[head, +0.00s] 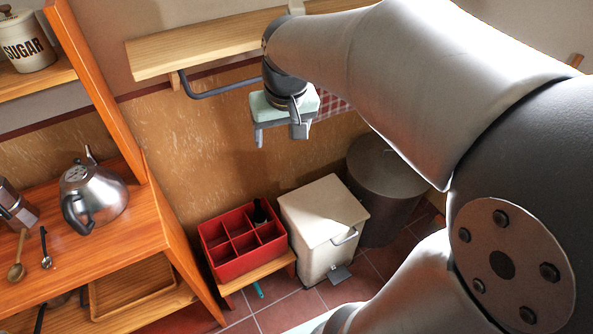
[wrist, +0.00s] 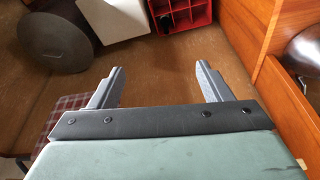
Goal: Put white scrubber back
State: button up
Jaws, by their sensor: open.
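I cannot make out a white scrubber in either view. My gripper (head: 280,134) hangs below the wooden wall shelf, in front of the wall and well above the floor. Its two fingers are wide apart with nothing between them; the wrist view shows the same empty gap (wrist: 157,82). A red divided caddy (head: 228,272) stands on a low wooden stool (head: 283,259), below and left of my gripper. One dark bottle (head: 260,212) stands in its back right compartment; the other compartments look empty. The caddy also shows in the wrist view (wrist: 168,27), at the top edge.
A cream pedal bin (head: 313,263) and a dark round bin (head: 372,215) stand right of the caddy. A small teal item (head: 259,290) shows low by the stool. A wooden cabinet (head: 165,225) with a kettle (head: 103,195) stands left. A wooden shelf (head: 195,52) is above.

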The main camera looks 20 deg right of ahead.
jog(key=s+a+f+g, duration=0.1)
jog(key=s+f, duration=0.4)
jog(key=s, duration=0.2)
jog(key=s+a+f+n+g, duration=0.1)
jog(key=s+f, duration=0.3)
jog(key=s, duration=0.4)
jog(key=shift+s+a+f+g, duration=0.2)
jog(key=shift+a+f+g, duration=0.15)
jog(key=shift+a, duration=0.35)
